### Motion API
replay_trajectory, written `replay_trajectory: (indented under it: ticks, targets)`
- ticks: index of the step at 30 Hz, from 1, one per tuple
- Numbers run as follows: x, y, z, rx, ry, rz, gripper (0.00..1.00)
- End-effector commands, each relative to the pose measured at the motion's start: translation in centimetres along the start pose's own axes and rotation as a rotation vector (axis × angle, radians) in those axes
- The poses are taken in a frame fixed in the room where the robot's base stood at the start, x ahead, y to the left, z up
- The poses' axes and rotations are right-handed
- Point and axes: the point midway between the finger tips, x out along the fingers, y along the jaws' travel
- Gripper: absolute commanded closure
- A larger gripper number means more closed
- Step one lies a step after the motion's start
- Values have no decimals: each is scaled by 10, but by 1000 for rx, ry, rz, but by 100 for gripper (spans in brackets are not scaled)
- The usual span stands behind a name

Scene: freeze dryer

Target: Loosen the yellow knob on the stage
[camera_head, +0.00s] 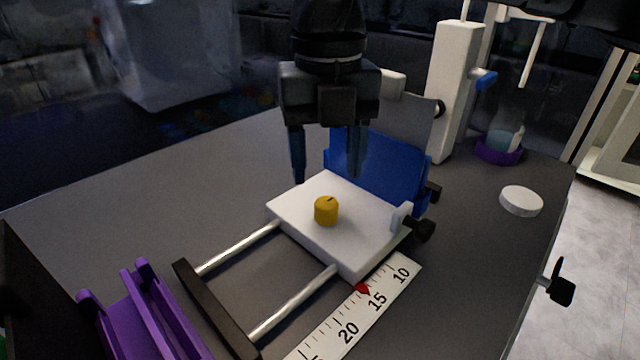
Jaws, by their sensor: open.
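The yellow knob (326,211) is a small cylinder with a dark mark on its top. It stands upright on the white stage (350,246), which sits on two metal rails. My gripper (327,180) points down above the far part of the stage, behind the knob in the picture. Its two fingers are apart with nothing between them, and they do not appear to touch the knob. The exact height of the fingertips above the stage is hard to tell.
A blue block (385,168) stands right behind the stage. Black screws (424,229) stick out at the right. A ruler (352,318) lies in front, a purple rack (150,325) at lower left. A white lid (521,201) and a flask (503,138) are right. The table's left is clear.

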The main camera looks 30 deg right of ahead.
Motion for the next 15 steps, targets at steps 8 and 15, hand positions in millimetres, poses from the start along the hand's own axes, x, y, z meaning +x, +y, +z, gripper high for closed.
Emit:
replay_trajectory:
  ticks: [8,15]
  targets:
    - [40,0,0,0,3,0,41]
    - [54,0,0,0,0,1,41]
